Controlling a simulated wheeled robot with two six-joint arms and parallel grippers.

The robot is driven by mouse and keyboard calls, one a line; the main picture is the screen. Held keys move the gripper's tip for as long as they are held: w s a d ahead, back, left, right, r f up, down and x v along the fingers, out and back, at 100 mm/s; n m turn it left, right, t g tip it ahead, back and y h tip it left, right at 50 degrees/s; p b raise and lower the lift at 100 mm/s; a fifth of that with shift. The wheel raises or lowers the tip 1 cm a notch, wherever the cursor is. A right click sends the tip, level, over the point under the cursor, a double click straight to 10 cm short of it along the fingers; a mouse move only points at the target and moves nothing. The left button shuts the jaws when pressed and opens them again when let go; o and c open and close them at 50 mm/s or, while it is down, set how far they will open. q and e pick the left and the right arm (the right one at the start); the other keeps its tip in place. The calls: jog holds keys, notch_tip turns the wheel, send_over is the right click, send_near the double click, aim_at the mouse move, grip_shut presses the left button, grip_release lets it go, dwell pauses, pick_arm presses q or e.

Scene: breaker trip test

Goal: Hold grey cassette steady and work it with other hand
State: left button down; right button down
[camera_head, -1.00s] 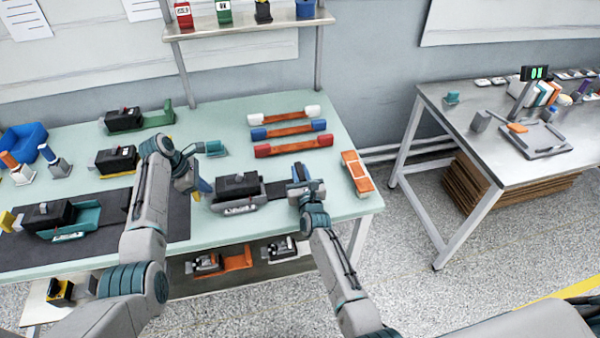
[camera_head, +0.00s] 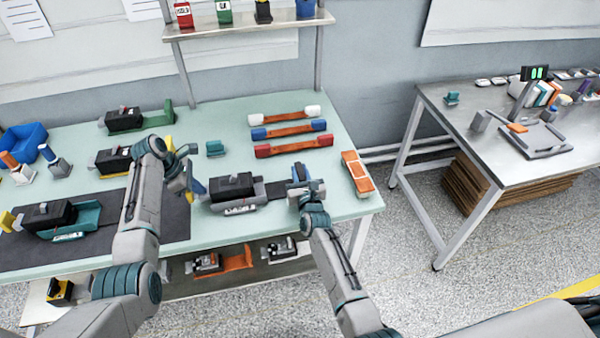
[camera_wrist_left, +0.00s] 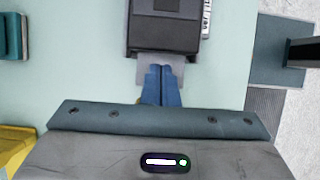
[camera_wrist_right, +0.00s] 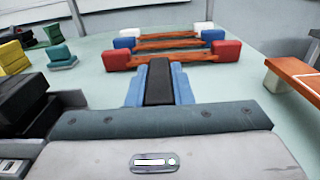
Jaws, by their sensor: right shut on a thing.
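The grey cassette (camera_head: 238,204) lies on the table with a black block (camera_head: 231,186) on it; the block also shows in the left wrist view (camera_wrist_left: 165,28). My left gripper (camera_head: 196,187) is at the cassette's left end, its blue fingers together on a grey end tab (camera_wrist_left: 150,68). My right gripper (camera_head: 299,177) is beyond the cassette's right end. It is shut on a dark bar-like piece (camera_wrist_right: 159,82) between its blue fingers. A dark strip (camera_head: 276,189) lies between the cassette and the right gripper. Whether it joins the held piece is hidden.
Red, blue and white-ended bars (camera_head: 290,131) lie behind my right gripper. An orange piece (camera_head: 357,170) lies at the right table edge. Other black blocks on trays stand at left, and a teal block (camera_head: 215,148) lies behind the cassette.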

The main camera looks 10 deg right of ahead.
pick_arm(q)
jog(key=shift+a, duration=1.75)
jog(key=shift+d, duration=0.15)
jog(key=shift+d, duration=0.4)
jog(key=shift+r, duration=3.5)
pick_arm(e)
jog(key=shift+f, duration=0.1)
